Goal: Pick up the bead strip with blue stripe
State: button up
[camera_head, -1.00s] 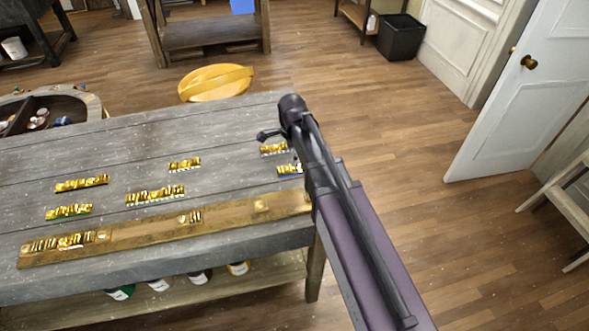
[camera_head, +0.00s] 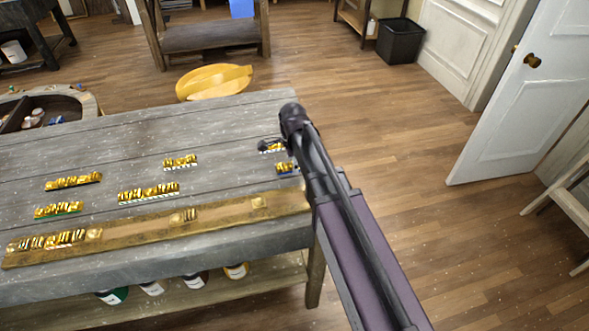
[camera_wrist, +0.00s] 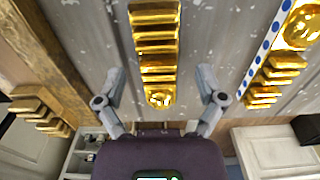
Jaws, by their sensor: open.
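A gold bead strip (camera_wrist: 155,50) runs down the middle of the wrist view, on the grey tabletop. No coloured stripe shows on it there. To its right is another gold bead strip (camera_wrist: 275,75) with a white edge carrying blue dots. In the head view, the nearer right-hand strip (camera_head: 286,169) shows a bluish lower edge, and the farther one (camera_head: 274,149) a whitish edge, partly covered by my gripper. My gripper (camera_wrist: 160,80) is open and empty. Its fingers appear on either side of the middle strip's end; the height gap is unclear.
Several other gold strips lie to the left, including a green-edged one (camera_head: 58,209) and a white-edged one (camera_head: 149,193). A long wooden rail (camera_head: 140,231) runs along the table's front. A yellow stool (camera_head: 212,80) stands behind the table.

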dwell(0.6)
grip_shut()
